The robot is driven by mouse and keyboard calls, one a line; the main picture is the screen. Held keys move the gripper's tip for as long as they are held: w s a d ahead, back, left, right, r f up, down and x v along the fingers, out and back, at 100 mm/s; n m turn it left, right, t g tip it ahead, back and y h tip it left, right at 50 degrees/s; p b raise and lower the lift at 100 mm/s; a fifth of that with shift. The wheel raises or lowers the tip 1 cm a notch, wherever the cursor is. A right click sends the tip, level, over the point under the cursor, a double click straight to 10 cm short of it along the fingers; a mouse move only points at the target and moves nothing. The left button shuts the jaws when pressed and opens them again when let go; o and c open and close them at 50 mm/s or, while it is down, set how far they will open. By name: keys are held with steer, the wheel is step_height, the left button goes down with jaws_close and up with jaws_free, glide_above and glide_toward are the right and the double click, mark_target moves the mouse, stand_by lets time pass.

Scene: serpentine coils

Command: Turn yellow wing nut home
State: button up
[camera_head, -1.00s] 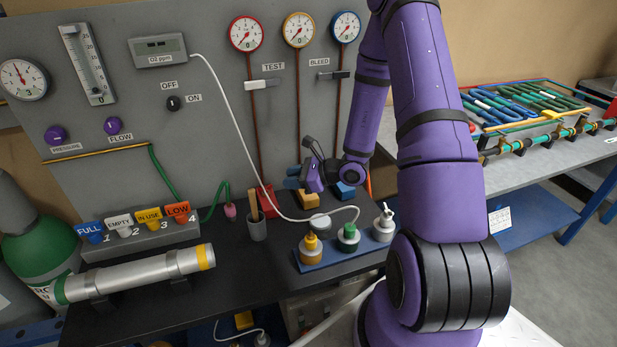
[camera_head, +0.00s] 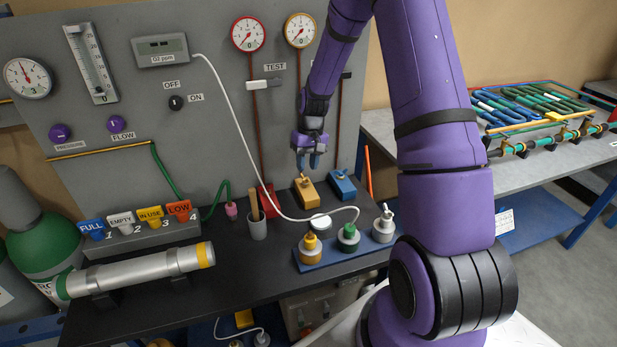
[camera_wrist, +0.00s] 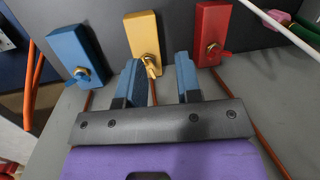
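The yellow block (camera_head: 308,194) stands on the dark bench below the gauge panel, between a red and a blue block. Its small brass-yellow wing nut (camera_head: 303,178) sits on it. In the wrist view the yellow block (camera_wrist: 143,32) is upper centre, with the wing nut (camera_wrist: 151,66) at its near end. My gripper (camera_head: 309,164) points down just above the wing nut. In the wrist view its two blue fingers (camera_wrist: 158,64) are apart, with nothing held. The wing nut appears between the fingertips, closer to the left one, apparently without contact.
The red block (camera_wrist: 210,28) and blue block (camera_wrist: 74,48) with their own nuts flank the yellow one. A white hose (camera_head: 240,150) loops across the bench in front. A blue tray (camera_head: 345,254) of capped bottles and a grey cup (camera_head: 257,229) stand nearer.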

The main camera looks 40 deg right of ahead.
mark_target(305, 179)
steer(key=w+d+r+n+t+h, duration=0.1)
steer(key=w+d+r+n+h, duration=0.1)
steer(key=w+d+n, duration=0.15)
steer(key=shift+m, duration=0.35)
steer(key=f, duration=1)
steer(key=shift+w+a+f, duration=0.1)
steer(key=shift+a+f, duration=0.15)
steer(key=shift+a, duration=0.15)
steer(key=shift+c, duration=0.2)
jaws_close()
